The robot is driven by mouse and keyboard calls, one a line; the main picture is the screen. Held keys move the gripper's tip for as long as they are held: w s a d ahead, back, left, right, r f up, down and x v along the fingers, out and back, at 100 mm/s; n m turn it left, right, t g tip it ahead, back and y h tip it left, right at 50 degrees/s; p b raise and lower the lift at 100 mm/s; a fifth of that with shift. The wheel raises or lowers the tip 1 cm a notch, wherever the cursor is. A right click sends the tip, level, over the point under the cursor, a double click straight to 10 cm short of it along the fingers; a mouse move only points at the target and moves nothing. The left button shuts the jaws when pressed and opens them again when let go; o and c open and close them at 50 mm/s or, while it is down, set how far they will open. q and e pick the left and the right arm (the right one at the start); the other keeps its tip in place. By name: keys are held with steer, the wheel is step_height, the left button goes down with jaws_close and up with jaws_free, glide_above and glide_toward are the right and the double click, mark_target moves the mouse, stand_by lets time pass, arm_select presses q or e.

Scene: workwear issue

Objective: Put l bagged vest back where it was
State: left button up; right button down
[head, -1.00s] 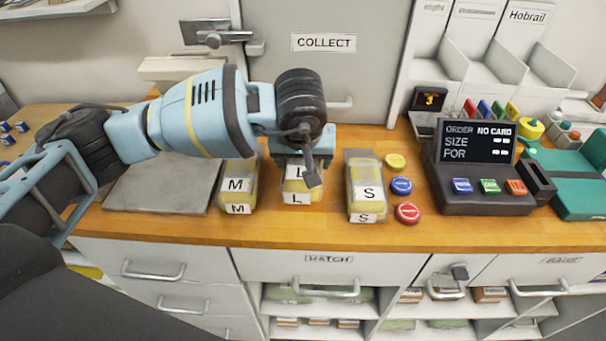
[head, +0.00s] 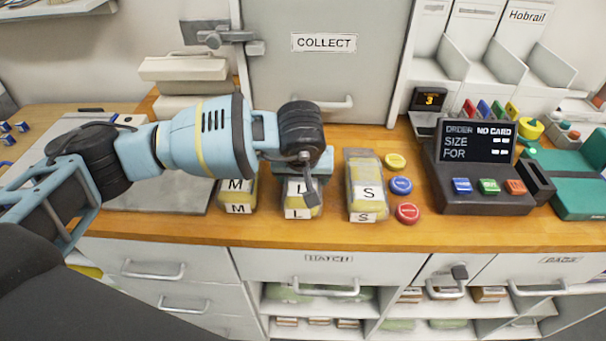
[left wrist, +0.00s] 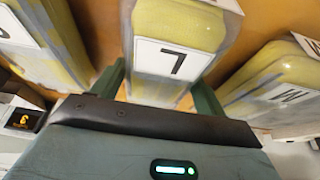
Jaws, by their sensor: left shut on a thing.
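The L bagged vest (head: 298,213) is a yellow pack with white L labels, between the M bagged vest (head: 239,209) and the S bagged vest (head: 365,190) on the wooden counter. My left gripper (head: 303,182) is shut on the L vest from above and hides much of its top. In the left wrist view the L vest (left wrist: 178,25) lies between the two green fingers (left wrist: 160,88). Its lower front is level with the row; I cannot tell whether it rests fully on the counter. My right gripper is not in view.
The M and S vests stand close on either side. Yellow, blue and red buttons (head: 401,186) and a dark order terminal (head: 487,165) are to the right. A grey mat (head: 160,200) lies left. The COLLECT door (head: 322,80) is behind. The counter's front edge (head: 300,240) is near.

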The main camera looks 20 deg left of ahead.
arm_select(q)
steer(key=o, duration=1.1)
steer(key=shift+s+r, duration=0.1)
steer(key=shift+r, duration=0.3)
steer(key=v, duration=1.1)
steer(key=shift+s+r+p, duration=0.1)
steer(key=shift+r+p, duration=0.1)
steer(key=shift+p, duration=0.1)
